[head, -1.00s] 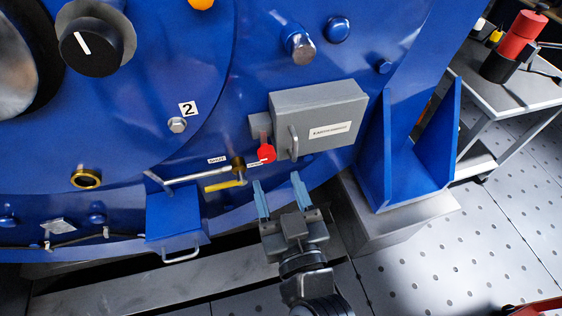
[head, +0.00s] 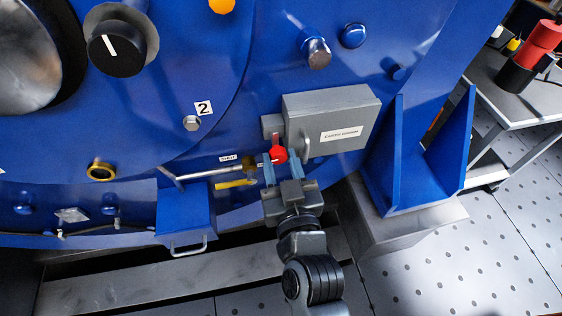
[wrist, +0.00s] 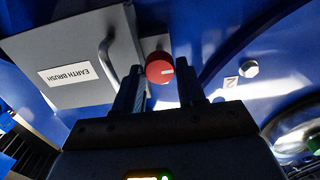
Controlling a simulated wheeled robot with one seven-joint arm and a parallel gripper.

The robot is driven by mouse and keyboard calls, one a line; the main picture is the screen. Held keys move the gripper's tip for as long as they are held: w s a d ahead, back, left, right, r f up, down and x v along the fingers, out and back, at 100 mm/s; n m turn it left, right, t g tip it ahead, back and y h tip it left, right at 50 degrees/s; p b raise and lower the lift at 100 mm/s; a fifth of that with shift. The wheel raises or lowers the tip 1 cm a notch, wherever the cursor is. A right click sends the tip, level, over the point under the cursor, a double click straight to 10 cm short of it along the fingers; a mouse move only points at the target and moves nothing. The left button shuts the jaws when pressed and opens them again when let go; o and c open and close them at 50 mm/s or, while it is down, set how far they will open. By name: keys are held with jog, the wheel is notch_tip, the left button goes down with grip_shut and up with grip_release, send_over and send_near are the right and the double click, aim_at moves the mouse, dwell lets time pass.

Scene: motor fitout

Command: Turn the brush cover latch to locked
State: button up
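The brush cover is a grey box (head: 335,120) on the blue motor housing. Its label reads "EARTH BRUSH" in the wrist view (wrist: 72,74). A round red knob (head: 278,154), which looks like the latch, sits at the cover's lower left corner. In the wrist view the red knob (wrist: 159,67) bears a short white mark pointing right. My gripper (head: 282,168) is open just below the knob. In the wrist view its fingers (wrist: 160,80) stand on either side of the knob, with gaps showing. I cannot tell how deep the knob lies between them.
A metal rod with a brass fitting (head: 249,166) and a yellow bar (head: 236,183) lie close left of my gripper. The cover has a curved handle (head: 305,142). A blue bracket (head: 420,160) stands to the right. A side table (head: 515,100) is at far right.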

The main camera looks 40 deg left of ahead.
jog(key=c, duration=0.6)
jog(key=m, duration=0.4)
jog(key=shift+w+m, duration=0.1)
jog(key=shift+m, duration=0.3)
jog(key=m, duration=0.3)
jog(key=shift+d+m+p, duration=0.1)
jog(key=shift+m+p, duration=0.2)
jog(key=m, duration=0.4)
jog(key=shift+m+p, duration=0.3)
jog(key=shift+f+m+p, duration=0.2)
jog(key=shift+m+p, duration=0.1)
jog(key=shift+m, duration=2.2)
